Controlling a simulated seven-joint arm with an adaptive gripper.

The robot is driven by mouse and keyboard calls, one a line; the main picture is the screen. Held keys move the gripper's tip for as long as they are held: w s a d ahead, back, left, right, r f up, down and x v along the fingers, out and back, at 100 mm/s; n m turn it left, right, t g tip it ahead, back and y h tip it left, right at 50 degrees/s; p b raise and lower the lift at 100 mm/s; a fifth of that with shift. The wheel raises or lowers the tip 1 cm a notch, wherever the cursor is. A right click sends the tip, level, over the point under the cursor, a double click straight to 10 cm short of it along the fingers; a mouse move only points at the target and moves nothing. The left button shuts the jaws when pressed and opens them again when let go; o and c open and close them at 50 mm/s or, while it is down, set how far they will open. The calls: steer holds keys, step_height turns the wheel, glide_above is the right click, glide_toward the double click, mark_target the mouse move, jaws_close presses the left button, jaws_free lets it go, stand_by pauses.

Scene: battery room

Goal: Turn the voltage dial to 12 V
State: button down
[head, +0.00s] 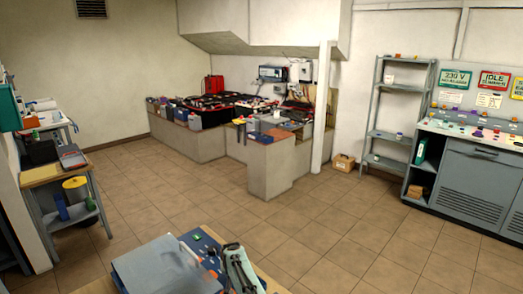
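I cannot make out a voltage dial or a 12 V mark in the head view. A grey wall unit with a dark front (272,73) hangs above the far battery bench, with a pale box (305,72) beside it; their controls are too small to read. The sloped control desk (470,136) at the right carries several small coloured parts, also too small to tell apart. I cannot identify my gripper anywhere in this view, so its state does not show.
A near table at the bottom holds a grey box (150,265) and a pale green and dark object (239,268) that I cannot identify. A low bench (270,180) stands mid-room. Shelves (372,131) and a cardboard box (343,162) stand behind. The tiled floor (330,225) between is clear.

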step_height(320, 180, up, 5)
steer(key=shift+r, duration=0.2)
steer(key=shift+w+d+r, duration=0.2)
steer(key=shift+w+d, duration=0.05)
steer(key=shift+d, duration=0.35)
steer(key=shift+w+d+r, duration=0.2)
steer(key=shift+d, duration=0.4)
steer(key=shift+d+f, duration=0.1)
steer(key=shift+f, duration=3.35)
steer(key=shift+w+a, duration=0.2)
steer(key=shift+w, duration=0.05)
steer(key=shift+s+a, duration=0.2)
steer(key=shift+a, duration=0.15)
